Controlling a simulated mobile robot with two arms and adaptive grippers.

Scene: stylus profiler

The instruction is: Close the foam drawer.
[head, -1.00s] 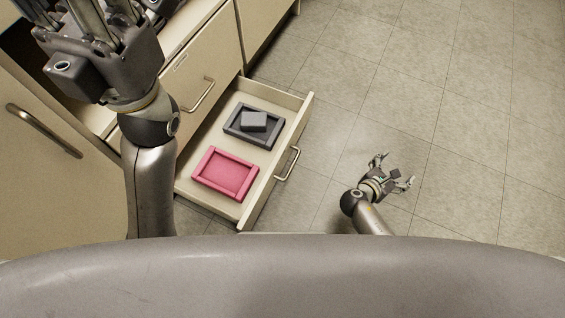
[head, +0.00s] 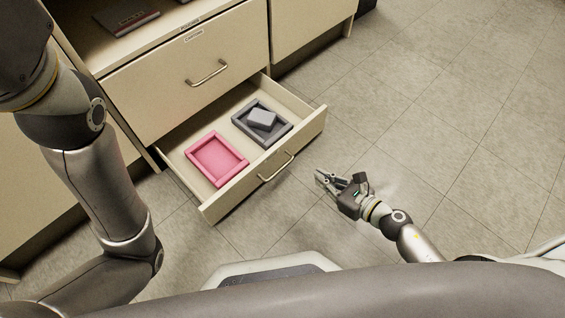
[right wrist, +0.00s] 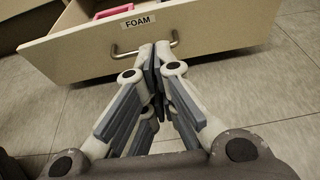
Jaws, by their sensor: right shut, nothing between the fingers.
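The foam drawer (head: 292,164) is pulled open from the lower part of the beige cabinet. In the right wrist view its front (right wrist: 215,30) carries a FOAM label and a metal handle (right wrist: 128,50). Inside lie a pink foam tray (head: 217,158) and a dark grey foam tray (head: 283,133) with a grey block (head: 262,118) on it. My right gripper (head: 322,177) is shut and empty, a little in front of the drawer front and to the right of the handle in the head view. In the right wrist view its fingertips (right wrist: 155,50) point at the drawer front; contact cannot be told. My left gripper is out of view.
Above the foam drawer is a shut drawer (head: 190,70) with a handle. A dark flat object (head: 127,15) lies on the cabinet's upper surface. The tiled floor (head: 440,110) to the right is clear. My left arm is at the left.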

